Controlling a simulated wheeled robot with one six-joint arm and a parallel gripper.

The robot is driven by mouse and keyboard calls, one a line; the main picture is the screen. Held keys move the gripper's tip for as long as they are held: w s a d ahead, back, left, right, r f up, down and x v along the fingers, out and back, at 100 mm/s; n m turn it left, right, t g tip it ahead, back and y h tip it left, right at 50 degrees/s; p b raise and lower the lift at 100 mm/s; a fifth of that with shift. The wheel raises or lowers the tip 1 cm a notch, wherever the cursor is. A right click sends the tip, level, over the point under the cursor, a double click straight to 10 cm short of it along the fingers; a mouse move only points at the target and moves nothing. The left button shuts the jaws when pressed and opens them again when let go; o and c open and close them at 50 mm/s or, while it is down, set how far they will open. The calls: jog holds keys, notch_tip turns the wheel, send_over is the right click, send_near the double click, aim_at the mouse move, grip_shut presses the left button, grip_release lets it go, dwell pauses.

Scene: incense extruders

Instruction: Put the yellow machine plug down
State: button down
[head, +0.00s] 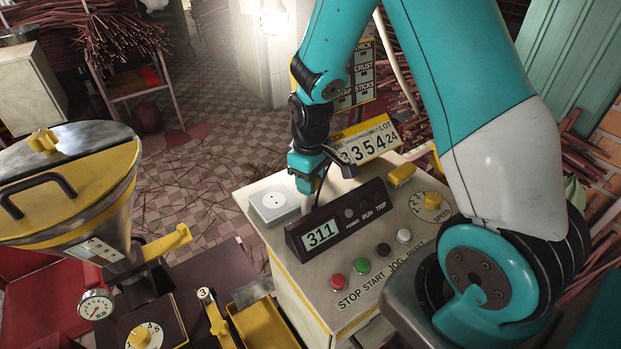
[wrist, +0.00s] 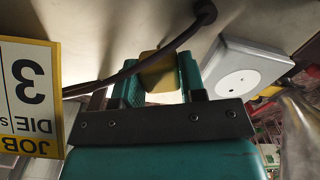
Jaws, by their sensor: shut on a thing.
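My gripper (head: 304,186) is low over the pale console top, behind the dark display box. In the wrist view my gripper (wrist: 158,76) has its two teal fingers shut on the yellow machine plug (wrist: 160,68). A dark cable (wrist: 150,62) passes by the plug and reaches a round dark fitting (wrist: 205,12) on the console. In the head view the plug is hidden behind the display box and my fingers. I cannot tell whether it touches the console top. A white box with a round socket (head: 274,203) is to the left of my gripper; the socket box (wrist: 245,76) looks empty.
The display box (head: 335,228) reading 311 stands in front of my gripper. A JOB number board (head: 368,142) is close behind. Buttons (head: 360,265) and a SPEED dial (head: 432,201) are on the console. A hopper machine (head: 70,195) is at left.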

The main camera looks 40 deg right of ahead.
jog(key=shift+f+b, duration=0.35)
jog(key=shift+f, duration=0.25)
jog(key=c, duration=0.7)
grip_release()
notch_tip(320, 180, up, 13)
jog(key=b, duration=0.2)
jog(key=s+a+r+n+y, duration=0.1)
jog(key=s+a+r+y, duration=0.1)
jog(key=s+a, duration=0.6)
jog(key=s+a+r+n+y, duration=0.1)
jog(key=s+a+r, duration=0.3)
jog(key=s+a, duration=0.4)
jog(key=s+y, duration=0.1)
jog(key=s, duration=0.3)
jog(key=shift+a+n, duration=0.3)
jog(key=shift+a, duration=0.05)
